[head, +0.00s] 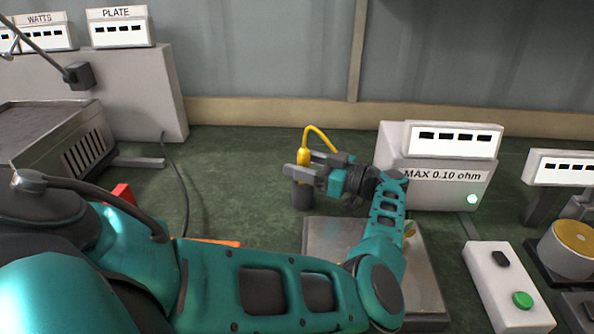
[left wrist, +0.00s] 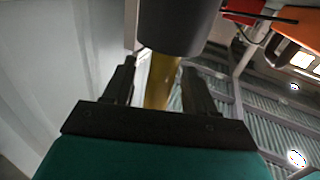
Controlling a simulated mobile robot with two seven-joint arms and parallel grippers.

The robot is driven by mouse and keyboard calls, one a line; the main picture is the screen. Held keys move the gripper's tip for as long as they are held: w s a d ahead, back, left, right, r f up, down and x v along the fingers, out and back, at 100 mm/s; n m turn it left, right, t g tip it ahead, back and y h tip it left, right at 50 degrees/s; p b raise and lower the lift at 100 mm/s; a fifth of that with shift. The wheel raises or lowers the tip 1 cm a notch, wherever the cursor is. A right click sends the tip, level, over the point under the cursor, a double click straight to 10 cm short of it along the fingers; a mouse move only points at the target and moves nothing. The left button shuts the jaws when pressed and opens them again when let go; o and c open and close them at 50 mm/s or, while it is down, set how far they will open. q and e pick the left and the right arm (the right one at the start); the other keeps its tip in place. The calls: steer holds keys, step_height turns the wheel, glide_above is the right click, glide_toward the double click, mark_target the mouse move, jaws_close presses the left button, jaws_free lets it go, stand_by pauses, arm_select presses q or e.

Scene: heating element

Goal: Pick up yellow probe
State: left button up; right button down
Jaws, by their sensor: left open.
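The yellow probe (head: 303,156) stands upright in a dark grey cylindrical holder (head: 303,196), with a yellow cable looping from its top toward the meter. My left gripper (head: 304,170) reaches in from the right side, its fingers on either side of the probe. In the left wrist view the yellow shaft (left wrist: 162,82) lies between the two open fingers (left wrist: 160,90), with the dark holder (left wrist: 180,25) beyond. There is a gap on the right finger's side; contact on the left is unclear. My right gripper is not in view.
A meter box marked "MAX 0.10 ohm" (head: 439,176) stands just behind my left wrist. A white box with a green button (head: 508,290) is front right.

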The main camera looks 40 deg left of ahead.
arm_select(q)
steer(key=shift+d, duration=0.1)
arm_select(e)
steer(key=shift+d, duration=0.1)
arm_select(q)
jaws_close()
stand_by(0.3)
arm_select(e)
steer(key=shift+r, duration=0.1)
